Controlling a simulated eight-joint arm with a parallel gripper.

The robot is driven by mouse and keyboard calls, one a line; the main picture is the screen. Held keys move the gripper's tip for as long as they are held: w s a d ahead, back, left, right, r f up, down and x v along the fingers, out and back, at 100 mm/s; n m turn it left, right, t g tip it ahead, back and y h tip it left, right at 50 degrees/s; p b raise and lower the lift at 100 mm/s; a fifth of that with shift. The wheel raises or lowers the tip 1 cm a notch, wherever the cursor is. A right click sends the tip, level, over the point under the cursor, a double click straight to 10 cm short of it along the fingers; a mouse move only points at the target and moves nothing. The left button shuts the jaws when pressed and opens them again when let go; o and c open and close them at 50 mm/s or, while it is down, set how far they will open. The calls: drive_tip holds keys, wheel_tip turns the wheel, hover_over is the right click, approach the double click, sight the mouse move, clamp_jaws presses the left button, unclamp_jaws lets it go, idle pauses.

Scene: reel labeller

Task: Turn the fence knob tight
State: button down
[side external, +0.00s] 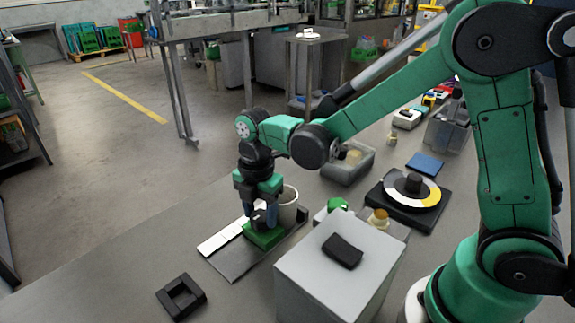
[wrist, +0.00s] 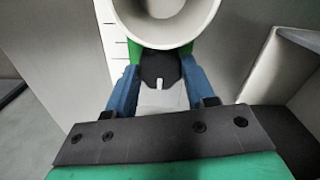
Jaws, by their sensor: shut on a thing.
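The fence knob (wrist: 160,70) is black with a short white mark on its face, which points toward the bottom of the wrist view. It sits on the green fence block (side external: 264,237), which stands on a grey metal plate (side external: 238,262) with a white marked scale strip (side external: 221,238) along it. My gripper (side external: 258,220) points down over the block. Its two blue fingers are shut on the knob, one on each side, as the wrist view also shows. The fingers partly hide the knob in the side view.
A whitish hollow cylinder (side external: 288,206) stands close behind my gripper. A grey box (side external: 338,275) with a black pad on top is at front right. A black square frame (side external: 181,296) lies at front left.

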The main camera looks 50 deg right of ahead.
sight(261, 215)
drive_tip(key=m, duration=0.5)
drive_tip(key=shift+m, duration=2.6)
drive_tip(key=shift+c, duration=1.5)
unclamp_jaws()
drive_tip(key=shift+r, duration=2.8)
